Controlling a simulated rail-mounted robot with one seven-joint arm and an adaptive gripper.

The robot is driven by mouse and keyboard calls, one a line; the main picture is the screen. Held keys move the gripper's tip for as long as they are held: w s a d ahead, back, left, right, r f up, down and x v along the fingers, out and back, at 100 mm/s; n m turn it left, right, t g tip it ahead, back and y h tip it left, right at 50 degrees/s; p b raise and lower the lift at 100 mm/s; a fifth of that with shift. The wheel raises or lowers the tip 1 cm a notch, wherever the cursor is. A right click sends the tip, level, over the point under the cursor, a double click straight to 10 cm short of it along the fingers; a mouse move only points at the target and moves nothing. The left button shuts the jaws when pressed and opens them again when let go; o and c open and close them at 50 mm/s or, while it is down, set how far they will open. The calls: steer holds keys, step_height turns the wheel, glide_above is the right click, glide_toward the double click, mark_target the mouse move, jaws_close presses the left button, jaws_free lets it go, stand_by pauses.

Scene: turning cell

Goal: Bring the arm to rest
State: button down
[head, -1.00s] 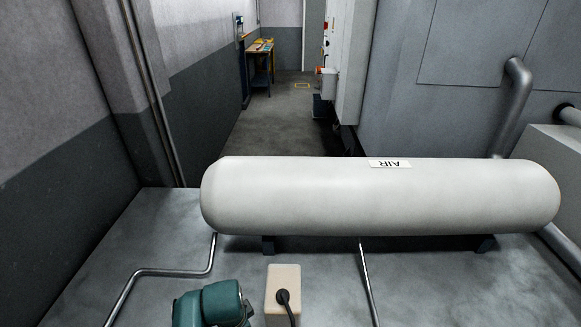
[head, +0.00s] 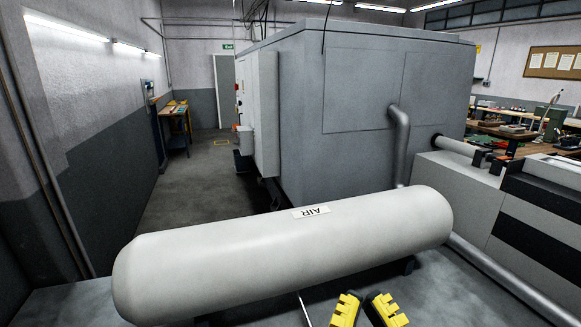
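My gripper (head: 366,306) shows at the bottom edge of the head view, right of the middle. Only its two yellow ridged fingers with dark sides are in the picture. They stand apart with a clear gap, and nothing shows between them. The rest of my arm is out of view. The fingers are in front of the white air tank in the picture; I see no contact with it.
The long white air tank (head: 270,258), labelled AIR, lies across the foreground. Behind it stands a large grey machine cabinet (head: 360,90) with a pipe (head: 401,135). A clear floor aisle (head: 190,190) runs along the left wall to a small bench (head: 176,127). Cluttered workbenches (head: 510,130) are at right.

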step_height(320, 180, up, 26)
steer(key=p, duration=2.2)
steer(key=shift+f, duration=0.1)
